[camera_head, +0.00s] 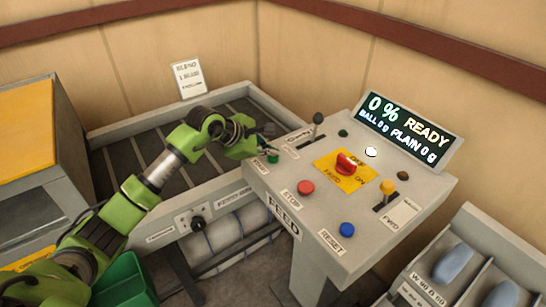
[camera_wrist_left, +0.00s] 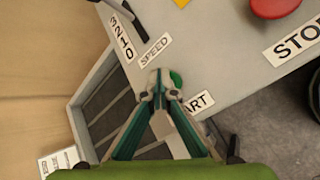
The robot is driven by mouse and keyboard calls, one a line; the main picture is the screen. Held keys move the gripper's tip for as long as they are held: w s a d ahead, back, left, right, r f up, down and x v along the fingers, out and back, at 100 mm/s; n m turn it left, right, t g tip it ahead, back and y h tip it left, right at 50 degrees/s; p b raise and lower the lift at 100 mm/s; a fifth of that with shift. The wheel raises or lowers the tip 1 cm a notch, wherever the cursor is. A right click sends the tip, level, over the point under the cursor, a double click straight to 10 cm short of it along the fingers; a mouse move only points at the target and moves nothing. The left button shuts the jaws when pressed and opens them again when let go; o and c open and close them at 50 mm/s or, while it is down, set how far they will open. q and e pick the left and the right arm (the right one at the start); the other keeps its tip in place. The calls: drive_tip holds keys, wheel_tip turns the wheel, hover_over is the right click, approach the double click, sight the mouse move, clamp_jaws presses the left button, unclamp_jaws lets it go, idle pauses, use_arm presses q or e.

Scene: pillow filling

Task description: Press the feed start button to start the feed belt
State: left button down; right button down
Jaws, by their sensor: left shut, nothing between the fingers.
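The feed control panel (camera_head: 330,225) stands right of centre in the head view. Its green start button (camera_head: 272,157) is at the panel's left edge. It also shows in the left wrist view as a green button (camera_wrist_left: 176,77), partly hidden by a fingertip, beside a label ending in "ART". My left gripper (camera_head: 266,150) is shut and empty, its fingertips (camera_wrist_left: 160,84) right at the green button. I cannot tell whether they touch it. The display (camera_head: 402,130) reads "0% READY", "BALL 0g", "PLAIN 0g". My right gripper is not in view.
The dark slatted belt (camera_head: 120,165) lies behind my left arm.

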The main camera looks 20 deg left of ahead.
sight(271, 158)
use_arm(q)
drive_tip(key=shift+f+b, duration=0.35)
drive_tip(key=shift+f, duration=0.05)
idle(0.5)
drive_tip(key=shift+r+p, duration=0.4)
drive_tip(key=shift+r, duration=0.55)
drive_tip(key=shift+r+p, duration=1.15)
drive_tip(key=shift+r, duration=1.4)
